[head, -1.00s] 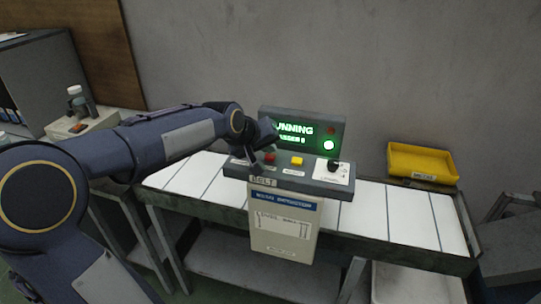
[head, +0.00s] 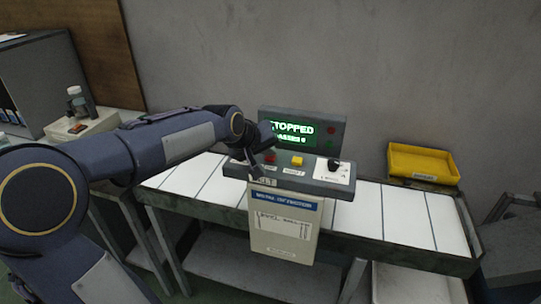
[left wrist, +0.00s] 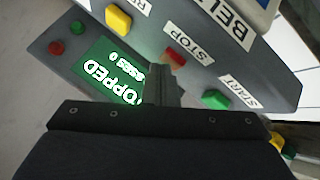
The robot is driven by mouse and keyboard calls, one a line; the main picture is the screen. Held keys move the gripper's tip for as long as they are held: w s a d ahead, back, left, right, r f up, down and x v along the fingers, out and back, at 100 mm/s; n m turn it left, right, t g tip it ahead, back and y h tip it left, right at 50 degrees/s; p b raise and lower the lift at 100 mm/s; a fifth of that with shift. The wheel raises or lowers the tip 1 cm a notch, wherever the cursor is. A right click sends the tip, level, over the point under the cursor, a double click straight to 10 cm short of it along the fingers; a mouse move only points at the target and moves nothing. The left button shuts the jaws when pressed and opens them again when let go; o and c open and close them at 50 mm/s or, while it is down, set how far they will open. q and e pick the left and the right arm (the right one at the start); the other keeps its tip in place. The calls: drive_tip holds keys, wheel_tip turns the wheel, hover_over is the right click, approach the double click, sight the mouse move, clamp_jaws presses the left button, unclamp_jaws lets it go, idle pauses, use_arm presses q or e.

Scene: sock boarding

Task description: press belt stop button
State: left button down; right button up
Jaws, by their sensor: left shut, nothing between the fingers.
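The control panel (head: 315,178) stands over the belt (head: 375,208). Its red stop button (head: 270,158) also shows in the left wrist view (left wrist: 174,57) beside the STOP label (left wrist: 191,49). My left gripper (head: 254,172) is shut and empty at the panel's left part. In the left wrist view its fingertips (left wrist: 169,68) overlap the near edge of the red button; I cannot tell whether they touch it. The display (head: 292,133) reads STOPPED. The green start button (left wrist: 215,99) shows in the left wrist view. My right gripper is not in view.
A yellow button (head: 297,161) and a black knob (head: 334,165) sit right of the red one. A yellow tray (head: 422,163) stands at the belt's back right. A grey cabinet (head: 45,75) and bottles (head: 77,98) are at the left. The belt is empty.

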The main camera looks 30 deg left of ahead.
sight(268, 159)
use_arm(q)
drive_tip(key=shift+r+p, duration=0.75)
drive_tip(key=shift+r, duration=0.15)
wheel_tip(268, 159, up, 5)
drive_tip(key=p, duration=0.4)
drive_tip(key=shift+r, duration=0.1)
idle(0.7)
drive_tip(key=s+d+f+m+g+h, duration=0.1)
drive_tip(key=s+d+f+m, duration=0.1)
drive_tip(key=s, duration=0.7)
drive_tip(key=s+d+f+m+g+h, duration=0.1)
drive_tip(key=s+d+f, duration=0.3)
drive_tip(key=s, duration=0.5)
drive_tip(key=s+d+f+m+g+h, duration=0.1)
drive_tip(key=s+d+f+m, duration=0.2)
drive_tip(key=s, duration=0.7)
drive_tip(key=d+f, duration=0.1)
drive_tip(key=d, duration=0.1)
drive_tip(key=shift+d+g, duration=0.3)
